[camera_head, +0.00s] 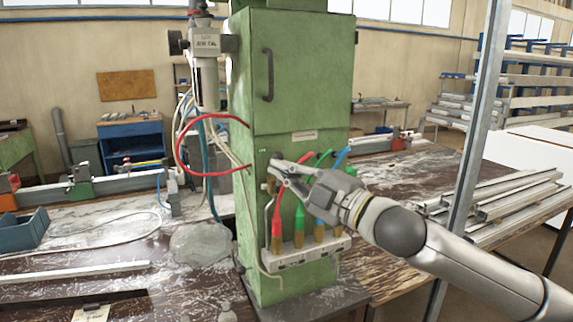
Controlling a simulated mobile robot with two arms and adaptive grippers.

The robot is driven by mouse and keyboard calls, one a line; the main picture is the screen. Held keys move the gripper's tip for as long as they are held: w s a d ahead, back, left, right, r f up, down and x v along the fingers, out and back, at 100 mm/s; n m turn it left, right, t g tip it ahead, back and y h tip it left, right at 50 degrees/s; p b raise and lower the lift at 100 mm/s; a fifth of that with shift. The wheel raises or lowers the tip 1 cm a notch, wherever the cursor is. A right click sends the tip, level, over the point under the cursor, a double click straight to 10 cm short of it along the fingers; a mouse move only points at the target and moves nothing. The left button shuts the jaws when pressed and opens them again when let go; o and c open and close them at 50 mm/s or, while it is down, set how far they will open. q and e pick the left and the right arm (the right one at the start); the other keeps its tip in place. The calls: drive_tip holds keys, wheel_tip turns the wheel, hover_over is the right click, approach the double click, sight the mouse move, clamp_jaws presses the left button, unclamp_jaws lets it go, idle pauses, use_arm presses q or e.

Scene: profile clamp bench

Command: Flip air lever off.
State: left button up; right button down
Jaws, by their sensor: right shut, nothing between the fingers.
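The green cabinet (292,75) stands upright on the bench. A small dark knob (277,155) and a brass-coloured fitting (270,186) show on its lower front, beside my fingertips. These may belong to the air lever, but its handle and position cannot be made out. My right gripper (281,171) comes in from the right, shut and empty, with its tips close against this spot; whether they touch cannot be told. The gripper hides part of the panel behind it. My left gripper is not in view.
Red, green and blue air lines end in coloured fittings on a grey manifold (302,254) just below my gripper. A red hose (183,167) loops out left of the cabinet. A metal post (478,130) stands behind my right arm. Aluminium profiles (515,200) lie at right.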

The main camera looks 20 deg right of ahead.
sight(274, 158)
drive_tip(key=r+p+x, duration=0.1)
drive_tip(key=p+x, duration=0.3)
drive_tip(key=x, duration=0.5)
drive_tip(key=d+f, duration=0.1)
drive_tip(key=d, duration=0.1)
drive_tip(key=d+f+p, duration=0.1)
drive_tip(key=d, duration=0.1)
drive_tip(key=shift+w+f, duration=0.1)
drive_tip(key=shift+f, duration=0.2)
drive_tip(key=shift+a, duration=0.1)
drive_tip(key=shift+d+m+t+b, duration=0.3)
drive_tip(key=shift+d+b, duration=0.05)
drive_tip(key=shift+b, duration=0.05)
